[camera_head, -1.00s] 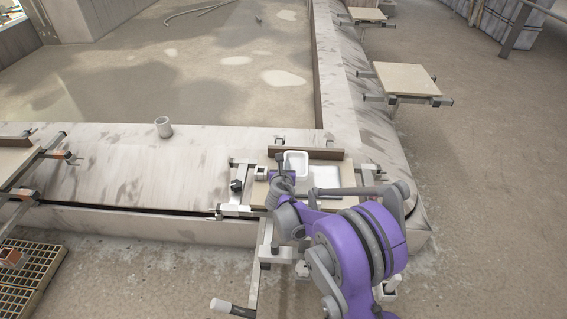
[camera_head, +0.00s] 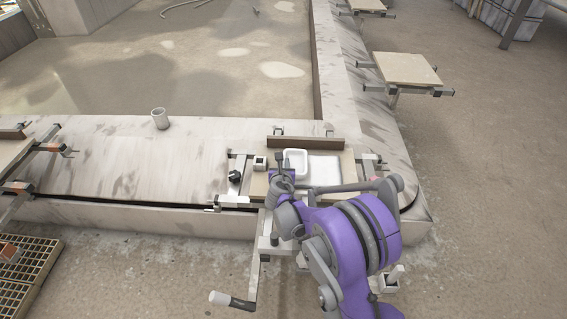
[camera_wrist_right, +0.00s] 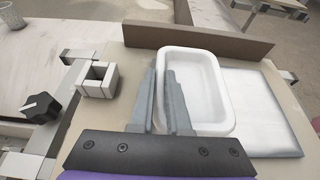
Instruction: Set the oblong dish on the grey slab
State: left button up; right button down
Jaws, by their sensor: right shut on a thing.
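The oblong dish (camera_head: 303,163) is white, with a raised rim and rounded corners. It is also large in the right wrist view (camera_wrist_right: 207,90). My right gripper (camera_head: 284,170) is shut on the dish's left wall, with one finger outside and one inside, as the right wrist view shows (camera_wrist_right: 166,85). The pale grey slab (camera_head: 325,171) lies flat on the board, right of the dish; it shows in the wrist view too (camera_wrist_right: 265,115). The dish's right edge overlaps the slab's left edge in the picture; I cannot tell whether they touch. My left gripper is not in view.
The tan board (camera_wrist_right: 118,58) carries a brown fence (camera_head: 305,143) along its back. A small white block with a square hole (camera_wrist_right: 97,80) stands left of the dish. A black knob (camera_wrist_right: 40,107) sits further left. A cup (camera_head: 159,118) stands on the ledge.

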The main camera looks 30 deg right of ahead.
jog(key=shift+f+b, duration=0.3)
jog(key=shift+f, duration=0.15)
jog(key=c, duration=0.8)
grip_release()
